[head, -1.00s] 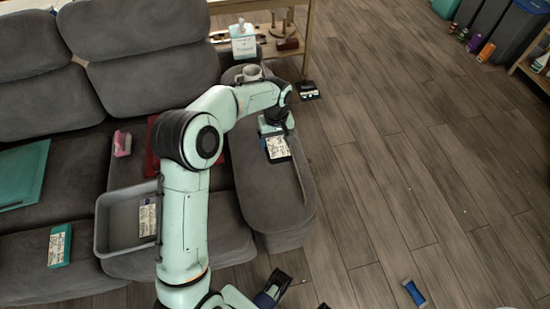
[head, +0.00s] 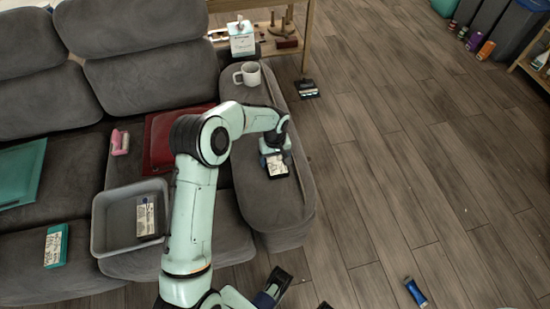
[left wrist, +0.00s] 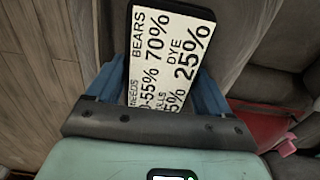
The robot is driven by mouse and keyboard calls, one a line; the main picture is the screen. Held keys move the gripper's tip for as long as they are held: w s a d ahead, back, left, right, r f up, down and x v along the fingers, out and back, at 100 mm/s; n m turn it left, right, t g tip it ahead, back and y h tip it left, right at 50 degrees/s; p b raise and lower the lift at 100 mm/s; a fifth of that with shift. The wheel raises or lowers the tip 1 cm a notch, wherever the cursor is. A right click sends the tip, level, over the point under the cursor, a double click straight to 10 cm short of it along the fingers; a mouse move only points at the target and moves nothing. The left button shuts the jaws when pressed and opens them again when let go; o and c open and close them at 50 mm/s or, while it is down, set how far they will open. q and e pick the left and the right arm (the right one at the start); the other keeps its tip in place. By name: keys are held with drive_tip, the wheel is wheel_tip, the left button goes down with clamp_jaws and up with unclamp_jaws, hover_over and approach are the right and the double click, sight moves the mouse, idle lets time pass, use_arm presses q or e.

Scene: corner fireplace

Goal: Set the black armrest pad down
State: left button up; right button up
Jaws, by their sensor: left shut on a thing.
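The black armrest pad (head: 277,166) is a flat dark piece with a white printed label. My left gripper (head: 275,152) is shut on it, over the grey sofa armrest (head: 262,205). In the left wrist view the pad (left wrist: 165,60) lies between the blue fingers, its label facing the camera. I cannot tell whether the pad touches the armrest. Its lower end is hidden by the gripper in the wrist view.
A white mug (head: 248,74) stands farther back on the armrest. A grey bin (head: 108,248) holding a labelled thing, a red folder (head: 160,142) and a pink item (head: 119,142) are on the sofa. A dark labelled item (head: 307,89) and a blue item (head: 415,293) lie on the floor.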

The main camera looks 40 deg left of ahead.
sight(275, 159)
use_arm(q)
drive_tip(key=shift+f, duration=0.1)
drive_tip(key=o, duration=0.6)
drive_tip(key=shift+f, duration=0.1)
drive_tip(key=o, duration=0.3)
drive_tip(key=shift+o, duration=0.2)
wheel_tip(275, 159, up, 12)
drive_tip(key=p, duration=0.1)
drive_tip(key=shift+r, duration=0.2)
